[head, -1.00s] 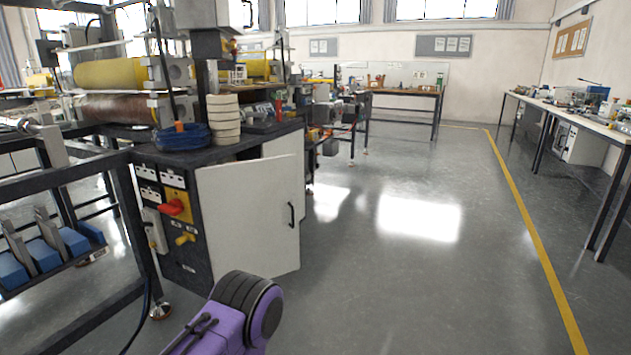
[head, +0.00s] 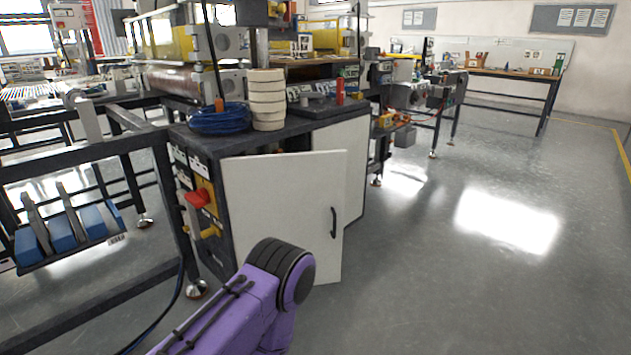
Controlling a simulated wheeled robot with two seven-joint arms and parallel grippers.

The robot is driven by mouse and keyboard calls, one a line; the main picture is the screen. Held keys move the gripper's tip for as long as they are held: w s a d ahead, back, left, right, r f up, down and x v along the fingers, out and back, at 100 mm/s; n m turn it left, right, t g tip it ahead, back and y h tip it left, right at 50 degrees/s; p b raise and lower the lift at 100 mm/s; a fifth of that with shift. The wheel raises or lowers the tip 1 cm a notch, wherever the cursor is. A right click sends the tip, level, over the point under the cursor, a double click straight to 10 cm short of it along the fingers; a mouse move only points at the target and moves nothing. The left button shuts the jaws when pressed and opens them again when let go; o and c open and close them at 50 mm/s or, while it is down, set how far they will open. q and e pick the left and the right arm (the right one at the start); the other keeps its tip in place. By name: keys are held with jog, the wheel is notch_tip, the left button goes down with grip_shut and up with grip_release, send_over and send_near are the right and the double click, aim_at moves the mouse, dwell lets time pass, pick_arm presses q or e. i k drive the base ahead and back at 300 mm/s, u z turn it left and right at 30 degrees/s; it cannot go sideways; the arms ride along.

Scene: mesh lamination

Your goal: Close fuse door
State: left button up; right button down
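The fuse door (head: 275,205) is a white panel with a black handle (head: 333,222) near its right edge. It stands open, swung out from the dark cabinet, and a second white panel (head: 338,150) shows behind it on the cabinet side. A purple arm link of mine (head: 235,315) with a black joint comes up from the bottom, in front of the door's lower part. I cannot tell whether it touches the door. Neither of my grippers is in view.
A control panel with a red switch (head: 197,199) faces left of the door. A blue cable coil (head: 219,118) and a stack of cream rolls (head: 267,99) sit on the cabinet top. A black frame (head: 85,150) stands at left. The floor at right (head: 450,270) is clear.

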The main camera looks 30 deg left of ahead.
aim_at(298, 199)
jog(key=u, duration=0.9)
jog(key=i, duration=0.85)
jog(key=u, duration=0.95)
